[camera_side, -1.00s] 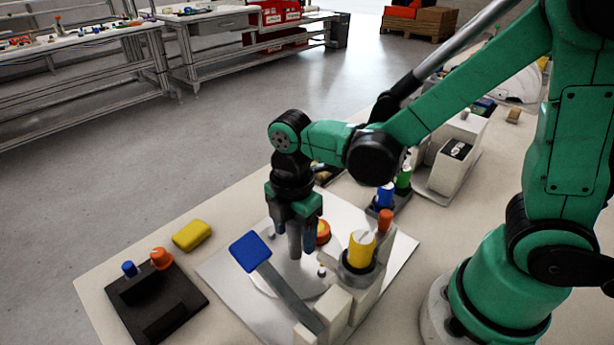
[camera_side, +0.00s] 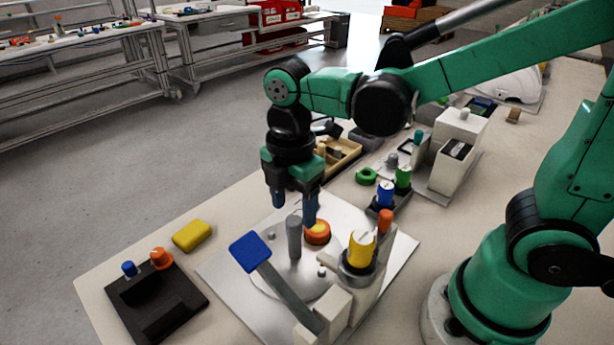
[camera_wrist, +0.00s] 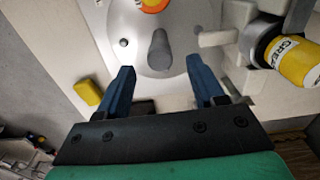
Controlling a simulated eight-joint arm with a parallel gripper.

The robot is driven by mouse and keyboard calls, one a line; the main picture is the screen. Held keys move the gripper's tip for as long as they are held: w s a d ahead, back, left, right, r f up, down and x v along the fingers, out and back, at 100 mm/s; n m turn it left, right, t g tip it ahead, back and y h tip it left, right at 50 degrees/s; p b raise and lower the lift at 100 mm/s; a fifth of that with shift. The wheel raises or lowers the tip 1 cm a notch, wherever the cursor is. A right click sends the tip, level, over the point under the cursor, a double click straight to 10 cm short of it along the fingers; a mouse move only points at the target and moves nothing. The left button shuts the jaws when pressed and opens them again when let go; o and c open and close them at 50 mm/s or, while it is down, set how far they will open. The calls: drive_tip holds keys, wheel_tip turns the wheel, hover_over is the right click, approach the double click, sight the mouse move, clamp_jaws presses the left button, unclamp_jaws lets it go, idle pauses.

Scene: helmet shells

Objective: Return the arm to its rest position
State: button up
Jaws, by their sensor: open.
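My gripper (camera_side: 291,205) is open and empty above the grey metal plate (camera_side: 225,270). In the wrist view both fingers of my gripper (camera_wrist: 165,85) stand apart with nothing between the tips. A grey upright post (camera_side: 294,238) stands on the plate just below the fingers, and it also shows in the wrist view (camera_wrist: 160,50). An orange and red round part (camera_side: 317,233) sits beside the post. My arm reaches out over the bench from the right.
A blue-ended lever (camera_side: 250,251) and a yellow cylinder (camera_side: 362,248) in its holder rise near the plate. A yellow block (camera_side: 192,236) and a black fixture (camera_side: 155,300) lie left. White housings (camera_side: 455,150) and a wooden tray (camera_side: 340,155) stand behind.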

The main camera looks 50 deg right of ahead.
drive_tip(key=shift+d+r+m, duration=0.15)
drive_tip(key=shift+d+m, duration=0.05)
drive_tip(key=shift+m, duration=0.2)
drive_tip(key=d+r+m+t, duration=0.3)
drive_tip(key=d+m+t, duration=0.3)
drive_tip(key=m, duration=1.1)
drive_tip(key=shift+s+d+t, duration=0.3)
drive_tip(key=shift+s+t, duration=0.1)
drive_tip(key=shift+t, duration=0.1)
drive_tip(key=shift+r, duration=0.1)
